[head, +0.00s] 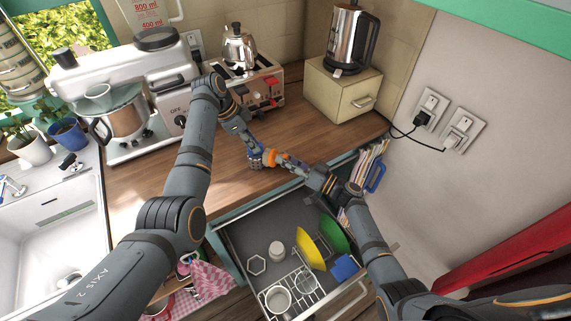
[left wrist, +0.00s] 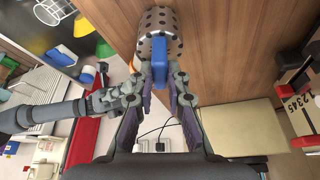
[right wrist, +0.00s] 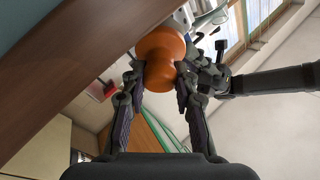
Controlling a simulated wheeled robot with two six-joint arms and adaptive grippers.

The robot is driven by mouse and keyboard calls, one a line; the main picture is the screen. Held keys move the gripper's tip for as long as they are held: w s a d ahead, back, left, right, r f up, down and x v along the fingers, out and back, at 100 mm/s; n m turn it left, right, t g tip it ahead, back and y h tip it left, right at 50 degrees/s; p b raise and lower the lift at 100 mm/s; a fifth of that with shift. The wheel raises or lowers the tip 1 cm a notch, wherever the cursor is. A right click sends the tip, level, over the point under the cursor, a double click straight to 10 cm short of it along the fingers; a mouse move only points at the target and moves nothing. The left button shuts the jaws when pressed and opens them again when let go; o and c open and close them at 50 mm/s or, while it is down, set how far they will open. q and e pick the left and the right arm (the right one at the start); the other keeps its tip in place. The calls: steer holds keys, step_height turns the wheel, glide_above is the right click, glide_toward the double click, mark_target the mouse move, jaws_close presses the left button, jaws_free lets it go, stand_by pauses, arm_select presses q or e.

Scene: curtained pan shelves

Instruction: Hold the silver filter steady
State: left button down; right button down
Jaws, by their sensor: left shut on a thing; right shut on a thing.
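The silver filter (left wrist: 157,32) is a perforated cylinder with a blue handle (left wrist: 158,62) in the left wrist view. My left gripper (left wrist: 160,78) is shut on the blue handle. My right gripper (right wrist: 160,78) is shut on a rounded orange part (right wrist: 160,55) in the right wrist view. In the head view the orange part (head: 271,157) lies between the two grippers, above the wooden counter. My fingers and the small size there hide most of the filter. I cannot tell how the orange part joins it.
Below the grippers, an open drawer (head: 240,238) holds a white cup (head: 278,299), a yellow bowl (head: 309,247), a green bowl (head: 333,233) and a wire rack. A toaster (head: 258,88) and a drawer box with a kettle (head: 345,40) stand behind. The wooden counter (head: 150,180) has clear room.

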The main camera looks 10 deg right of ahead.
arm_select(q)
steer(key=shift+d, duration=0.1)
arm_select(e)
steer(key=shift+w+d, duration=0.1)
steer(key=shift+w, duration=0.15)
arm_select(q)
steer(key=shift+s, duration=0.1)
arm_select(e)
steer(key=shift+s+a+r, duration=0.1)
steer(key=shift+s+a, duration=0.25)
steer(key=shift+s, duration=0.35)
steer(key=shift+s+a, duration=0.3)
steer(key=shift+s, duration=0.35)
steer(key=shift+w+d, duration=0.35)
steer(key=shift+w, duration=0.35)
steer(key=shift+w+d, duration=0.35)
steer(key=shift+w, duration=0.3)
steer(key=shift+s+a, duration=0.4)
steer(key=shift+s, duration=0.25)
steer(key=shift+s+a, duration=0.4)
steer(key=shift+s, duration=0.25)
steer(key=s+d+r, duration=0.1)
steer(key=s+d, duration=0.1)
steer(key=d, duration=0.3)
steer(key=shift+s+d, duration=0.15)
steer(key=shift+s, duration=0.2)
